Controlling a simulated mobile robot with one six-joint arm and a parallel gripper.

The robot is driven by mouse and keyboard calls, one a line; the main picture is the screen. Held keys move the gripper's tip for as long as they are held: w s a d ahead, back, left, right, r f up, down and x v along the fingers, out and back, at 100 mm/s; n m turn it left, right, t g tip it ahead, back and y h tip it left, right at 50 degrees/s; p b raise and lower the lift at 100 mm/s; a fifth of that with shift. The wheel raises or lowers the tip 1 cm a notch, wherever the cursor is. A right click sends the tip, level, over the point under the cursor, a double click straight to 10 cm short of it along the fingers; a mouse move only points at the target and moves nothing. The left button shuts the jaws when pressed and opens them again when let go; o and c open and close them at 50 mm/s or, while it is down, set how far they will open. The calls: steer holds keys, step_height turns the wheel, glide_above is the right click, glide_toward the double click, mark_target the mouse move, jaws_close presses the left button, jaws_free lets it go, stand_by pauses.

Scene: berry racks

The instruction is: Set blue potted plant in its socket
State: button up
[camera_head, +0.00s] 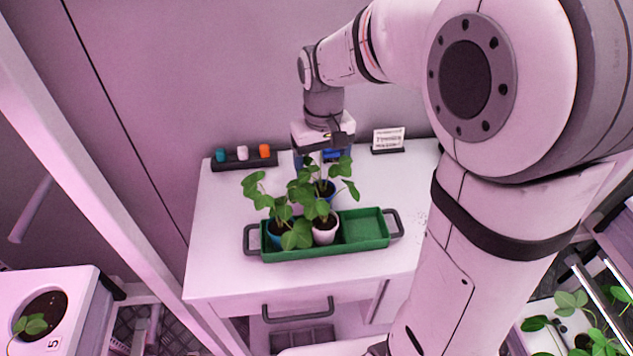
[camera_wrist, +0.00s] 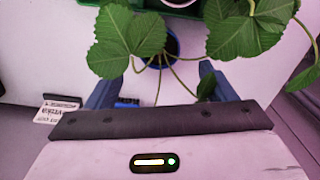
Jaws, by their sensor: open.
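A dark blue potted plant (camera_head: 325,191) with broad green leaves stands upright on the white table, just behind the green tray (camera_head: 297,254). Its pot also shows in the wrist view (camera_wrist: 170,46), partly covered by leaves. My gripper (camera_wrist: 160,74) is open, its blue fingers spread to either side of the stems with the pot a little beyond the tips; no contact shows. In the head view my gripper (camera_head: 318,168) is behind the plant, partly hidden by leaves.
A dark rack (camera_head: 244,163) with teal, white and orange pieces stands at the back left. A small sign (camera_head: 388,139) stands at the back right. A small blue object (camera_wrist: 127,102) lies near my left finger. The table right of the plant is clear.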

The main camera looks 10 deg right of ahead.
mark_target(322, 187)
step_height(322, 187, down, 8)
steer(key=shift+r+p, duration=0.15)
steer(key=shift+p, duration=0.15)
steer(key=shift+c, duration=0.5)
steer(key=c, duration=1.1)
step_height(322, 187, up, 10)
steer(key=shift+r, duration=0.1)
